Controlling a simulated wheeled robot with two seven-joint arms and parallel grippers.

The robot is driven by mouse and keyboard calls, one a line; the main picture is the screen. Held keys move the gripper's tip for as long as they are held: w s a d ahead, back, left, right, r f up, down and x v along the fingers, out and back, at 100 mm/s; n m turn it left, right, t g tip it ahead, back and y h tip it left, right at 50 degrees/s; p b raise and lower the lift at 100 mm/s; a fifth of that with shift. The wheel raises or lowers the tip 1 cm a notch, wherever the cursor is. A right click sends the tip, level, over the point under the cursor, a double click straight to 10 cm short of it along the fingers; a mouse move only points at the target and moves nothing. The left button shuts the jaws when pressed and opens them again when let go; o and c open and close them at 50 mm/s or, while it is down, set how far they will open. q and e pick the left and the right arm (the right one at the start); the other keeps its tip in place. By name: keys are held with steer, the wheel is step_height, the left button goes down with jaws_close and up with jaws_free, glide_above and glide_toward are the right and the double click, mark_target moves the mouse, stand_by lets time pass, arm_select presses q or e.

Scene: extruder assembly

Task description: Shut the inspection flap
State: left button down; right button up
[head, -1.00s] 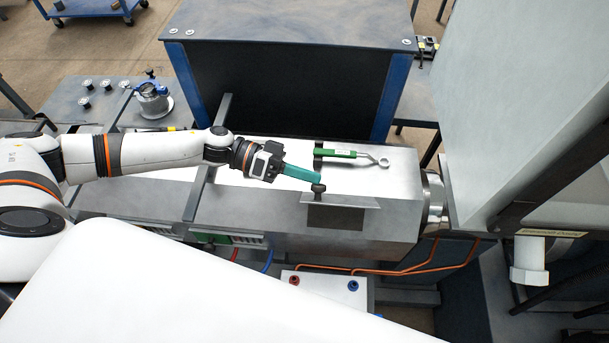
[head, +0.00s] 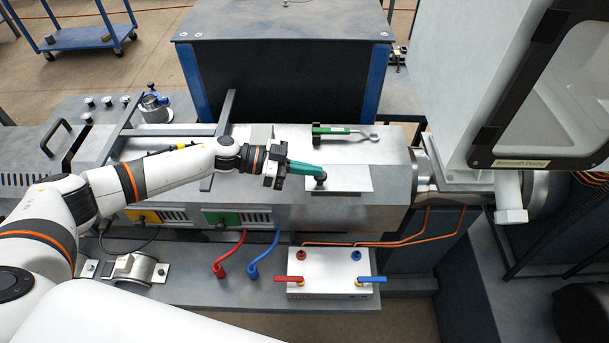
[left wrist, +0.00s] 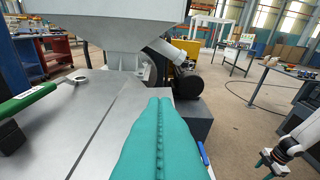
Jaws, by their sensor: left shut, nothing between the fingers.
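The inspection flap (head: 350,180) is a pale grey plate with a dark round knob (head: 321,177) on the barrel cover of the extruder. It looks flat or almost flat against the cover; I cannot tell whether a small gap is left. My left gripper (head: 321,172) is shut with nothing held. Its teal fingertips are at the knob, touching or very close. In the left wrist view the shut fingers (left wrist: 160,105) fill the middle and the flap is not clearly visible. My right gripper (left wrist: 269,160) shows small at the lower right of that view, too small to read.
A green-handled ring tool (head: 343,131) lies on the cover behind the flap. In front stands a white box (head: 330,272) with red and blue levers. A pale hopper housing (head: 475,75) rises at the right, and a dark cabinet (head: 285,80) stands behind.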

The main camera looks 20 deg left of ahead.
mark_target(309, 187)
arm_select(q)
steer(key=shift+s+d+f+m+t, duration=0.15)
steer(key=shift+s+f+m+t, duration=0.2)
steer(key=shift+f+m, duration=0.35)
steer(key=shift+s+f+m, duration=0.15)
steer(key=shift+f+m, duration=0.35)
steer(key=shift+s+f+m, duration=0.1)
steer(key=shift+f+m, duration=0.2)
steer(key=shift+s+d+f, duration=0.1)
steer(key=shift+s+f, duration=0.05)
steer(key=shift+f, duration=0.15)
arm_select(e)
steer(key=shift+w, duration=0.55)
steer(key=shift+s+f, duration=0.1)
